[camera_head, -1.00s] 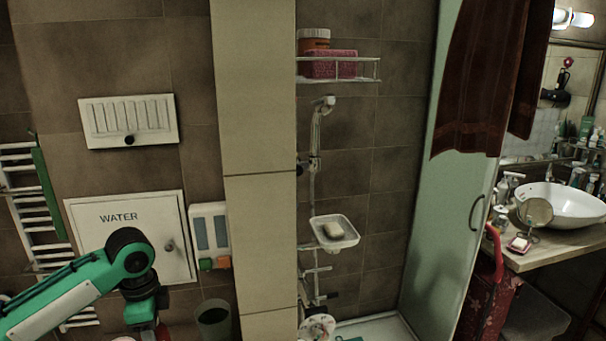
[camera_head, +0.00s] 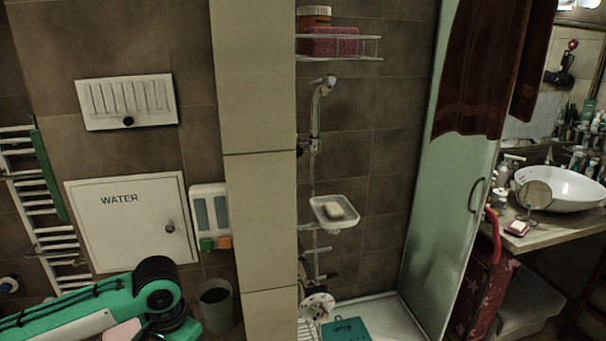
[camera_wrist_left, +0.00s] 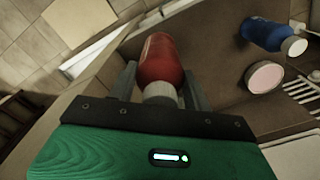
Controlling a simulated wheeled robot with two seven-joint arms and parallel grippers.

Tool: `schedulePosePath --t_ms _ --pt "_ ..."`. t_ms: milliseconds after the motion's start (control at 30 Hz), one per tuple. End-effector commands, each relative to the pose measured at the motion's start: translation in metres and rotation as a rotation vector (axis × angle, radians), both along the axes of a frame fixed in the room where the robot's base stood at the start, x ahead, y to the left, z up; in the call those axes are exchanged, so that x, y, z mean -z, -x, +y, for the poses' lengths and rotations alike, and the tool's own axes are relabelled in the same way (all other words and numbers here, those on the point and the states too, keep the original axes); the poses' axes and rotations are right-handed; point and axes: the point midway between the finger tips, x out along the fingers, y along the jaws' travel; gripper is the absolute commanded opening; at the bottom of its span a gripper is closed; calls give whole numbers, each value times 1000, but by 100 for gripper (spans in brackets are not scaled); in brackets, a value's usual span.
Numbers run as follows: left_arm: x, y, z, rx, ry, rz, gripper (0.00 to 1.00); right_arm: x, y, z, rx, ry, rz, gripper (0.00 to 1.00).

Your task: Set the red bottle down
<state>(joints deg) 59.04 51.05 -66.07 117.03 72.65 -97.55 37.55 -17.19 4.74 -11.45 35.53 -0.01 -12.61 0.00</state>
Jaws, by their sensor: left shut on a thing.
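In the left wrist view the red bottle (camera_wrist_left: 161,62) with a pale cap lies between the two fingers of my left gripper (camera_wrist_left: 160,88). The gripper is shut on it, with the cap towards the palm. The bottle appears over a brown surface (camera_wrist_left: 222,75); I cannot tell whether it touches it. In the head view my left arm comes in at the lower left, and the gripper and bottle are out of the picture. My right gripper is in neither view.
A blue bottle (camera_wrist_left: 268,34) with a white cap and a round pink-topped item (camera_wrist_left: 265,76) lie to the right in the wrist view. A white rack (camera_wrist_left: 301,92) is beside them. In the head view a grey bin (camera_head: 215,305) stands near my left arm, below the wall dispenser (camera_head: 210,215).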

Motion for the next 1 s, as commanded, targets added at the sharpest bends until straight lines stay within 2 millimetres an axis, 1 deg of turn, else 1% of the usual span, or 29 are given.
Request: schedulePosePath --t_ms 300,500,700,1000 --pt "15 25 -17 -252 0 -1 8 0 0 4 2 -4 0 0" --pt "21 36 -23 -361 0 -2 8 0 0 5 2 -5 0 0" --pt "24 41 -26 -404 1 1 8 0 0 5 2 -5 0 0" --pt "24 41 -26 -406 1 2 8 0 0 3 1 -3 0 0"
